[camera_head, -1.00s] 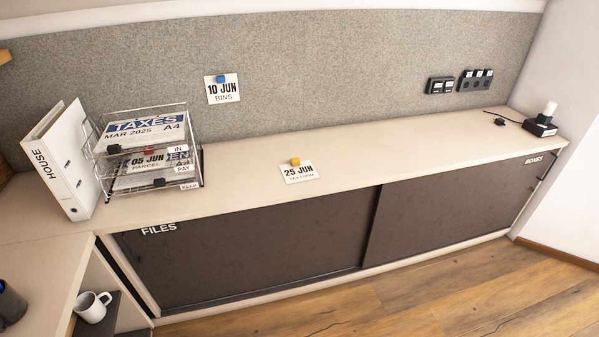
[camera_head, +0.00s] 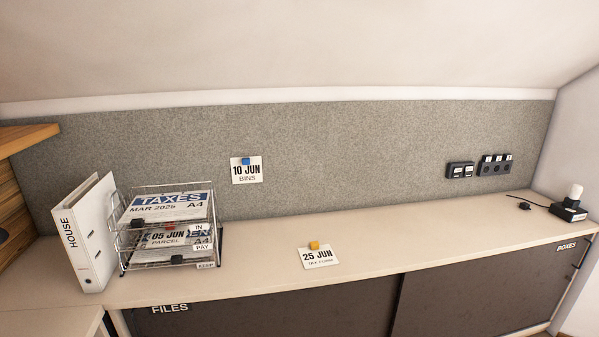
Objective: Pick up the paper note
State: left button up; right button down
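A white paper note reading "25 JUN" (camera_head: 319,258) lies on the long beige countertop (camera_head: 400,235), near its front edge. A yellow-orange block (camera_head: 314,245) sits at the note's top edge. A second note reading "10 JUN BINS" (camera_head: 247,173) is on the grey felt wall panel, with a blue block (camera_head: 245,161) at its top. A third note reading "05 JUN PARCEL" (camera_head: 168,238) lies in the wire tray rack, partly behind its wires. Neither of my grippers is in view.
A wire tray rack (camera_head: 120,251) with TAXES papers stands left on the counter, beside a white HOUSE binder (camera_head: 94,236). Sockets (camera_head: 494,168) are on the panel at right. A black device (camera_head: 569,211) with a cable sits at the right end.

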aim_at(316, 256)
jog(key=i+j+z, duration=0.2)
jog(key=i, duration=0.25)
jog(key=i+j+z, duration=0.2)
jog(key=i, duration=0.25)
jog(key=i+j+z, duration=0.2)
jog(key=i, duration=0.2)
